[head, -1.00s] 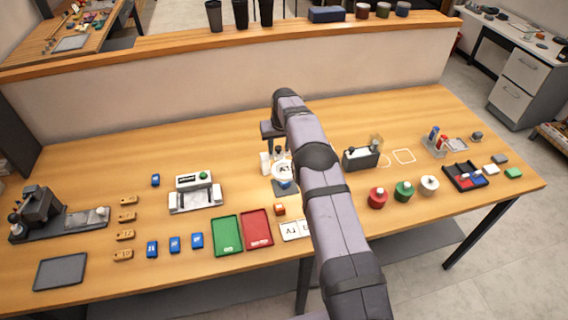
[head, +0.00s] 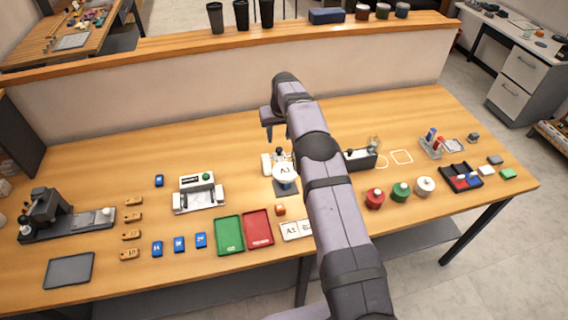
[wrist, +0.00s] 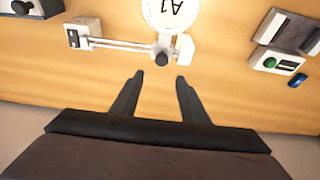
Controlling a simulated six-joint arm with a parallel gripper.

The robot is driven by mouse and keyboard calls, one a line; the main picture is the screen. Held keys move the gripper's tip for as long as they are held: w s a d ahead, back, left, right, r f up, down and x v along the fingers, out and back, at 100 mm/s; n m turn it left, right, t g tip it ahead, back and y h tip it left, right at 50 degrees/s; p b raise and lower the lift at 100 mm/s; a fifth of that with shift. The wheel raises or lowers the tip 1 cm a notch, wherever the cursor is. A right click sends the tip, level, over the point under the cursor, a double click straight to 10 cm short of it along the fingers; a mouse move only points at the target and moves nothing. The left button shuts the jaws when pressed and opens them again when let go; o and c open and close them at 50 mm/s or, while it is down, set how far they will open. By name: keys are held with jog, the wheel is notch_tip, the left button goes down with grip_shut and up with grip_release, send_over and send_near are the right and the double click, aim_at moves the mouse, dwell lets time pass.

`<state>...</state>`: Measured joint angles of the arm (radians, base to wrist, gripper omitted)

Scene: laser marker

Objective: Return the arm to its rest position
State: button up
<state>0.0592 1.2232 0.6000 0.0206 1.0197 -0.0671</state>
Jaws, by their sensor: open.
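My gripper (wrist: 157,82) is open and empty in the wrist view, its two fingers apart above bare wood. Just past the fingertips is a small fixture with a rail and black knob (wrist: 162,58), with a round white plate marked A1 (wrist: 172,10) at its end. In the head view my arm reaches over the middle of the table, and the A1 plate (head: 284,171) sits left of it.
A white device with a green button (head: 206,177), green tray (head: 229,236) and red tray (head: 257,229) lie left of my arm. Red (head: 374,199) and green (head: 400,191) round pieces stand right. A low wall (head: 230,85) runs behind. The back of the table is mostly clear.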

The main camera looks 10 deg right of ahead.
jog(key=shift+s+r, duration=0.1)
dwell(0.3)
jog(key=shift+s+a+r, duration=0.1)
jog(key=shift+s+r, duration=0.05)
jog(key=shift+s, duration=0.05)
jog(key=s+a+g+b, duration=0.3)
jog(key=s+b, duration=0.1)
jog(key=s, duration=4)
jog(key=shift+a+r, duration=0.15)
jog(key=shift+r, duration=0.1)
jog(key=shift+w+b, duration=0.1)
jog(key=shift+b, duration=0.25)
jog(key=shift+c, duration=0.5)
